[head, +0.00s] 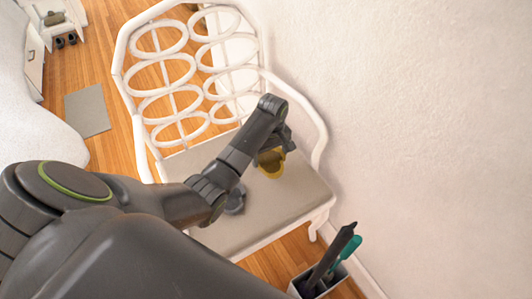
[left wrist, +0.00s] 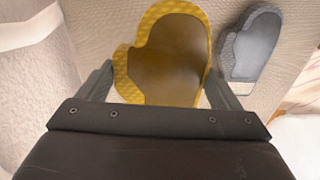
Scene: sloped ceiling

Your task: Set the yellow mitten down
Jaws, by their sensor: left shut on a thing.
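The yellow mitten (head: 270,164) is between the fingers of my left gripper (head: 274,150), over the seat of a white bench (head: 292,190). In the left wrist view the mitten (left wrist: 172,50) has a quilted yellow edge and a brown-gold middle, and the fingers of my left gripper (left wrist: 160,88) are at its two sides near the cuff. I cannot tell whether the mitten touches the seat. A grey mitten (head: 236,202) lies on the seat, partly behind my arm; it also shows in the left wrist view (left wrist: 250,45). My right gripper is not in view.
The bench has a white looped back (head: 165,75) and a curved armrest (head: 318,130) beside the white wall (head: 420,120). A stand (head: 308,286) with a black and a teal umbrella is at the lower right. Bare seat lies right of the mittens.

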